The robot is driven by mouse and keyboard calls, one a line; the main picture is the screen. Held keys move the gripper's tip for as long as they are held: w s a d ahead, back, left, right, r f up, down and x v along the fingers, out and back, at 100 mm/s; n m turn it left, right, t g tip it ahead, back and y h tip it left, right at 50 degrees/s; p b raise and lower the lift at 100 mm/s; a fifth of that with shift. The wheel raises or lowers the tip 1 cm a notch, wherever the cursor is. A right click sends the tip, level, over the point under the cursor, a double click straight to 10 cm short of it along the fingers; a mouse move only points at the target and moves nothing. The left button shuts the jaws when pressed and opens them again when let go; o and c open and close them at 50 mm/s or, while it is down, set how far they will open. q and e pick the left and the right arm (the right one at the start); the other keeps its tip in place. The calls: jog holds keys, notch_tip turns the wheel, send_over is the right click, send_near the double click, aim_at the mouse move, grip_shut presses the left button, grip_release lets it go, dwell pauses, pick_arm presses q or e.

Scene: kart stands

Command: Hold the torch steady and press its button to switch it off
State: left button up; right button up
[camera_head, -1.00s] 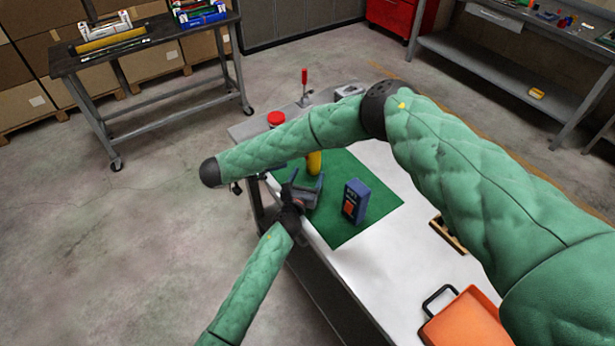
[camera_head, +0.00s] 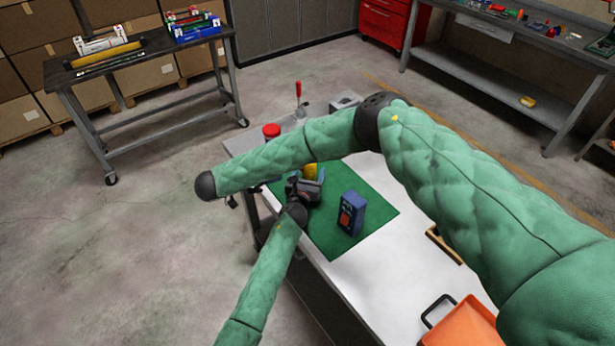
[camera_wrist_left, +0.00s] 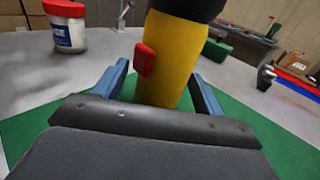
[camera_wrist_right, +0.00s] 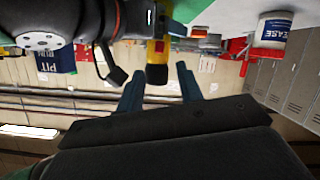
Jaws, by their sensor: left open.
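The yellow torch (camera_wrist_left: 170,60) stands upright on the green mat (camera_head: 365,215), its black upper part cut off in the left wrist view. My left gripper (camera_wrist_left: 160,75) is open, with blue fingers on either side of the torch's body and no clear contact. In the head view the torch (camera_head: 311,172) is partly hidden by my right forearm. My right gripper (camera_wrist_right: 158,70) is open and empty, its fingers pointing towards the torch (camera_wrist_right: 158,50), which lies beyond them.
A blue box (camera_head: 351,213) stands on the mat right of my left gripper. A red-lidded grease tub (camera_head: 271,132) and a red-handled tool (camera_head: 298,97) are at the table's far end. An orange tray (camera_head: 465,322) lies at the near right.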

pick_arm(q)
jog(key=shift+c, duration=0.4)
jog(key=c, duration=1.1)
jog(key=shift+c, duration=0.2)
pick_arm(e)
grip_shut()
dwell(2.2)
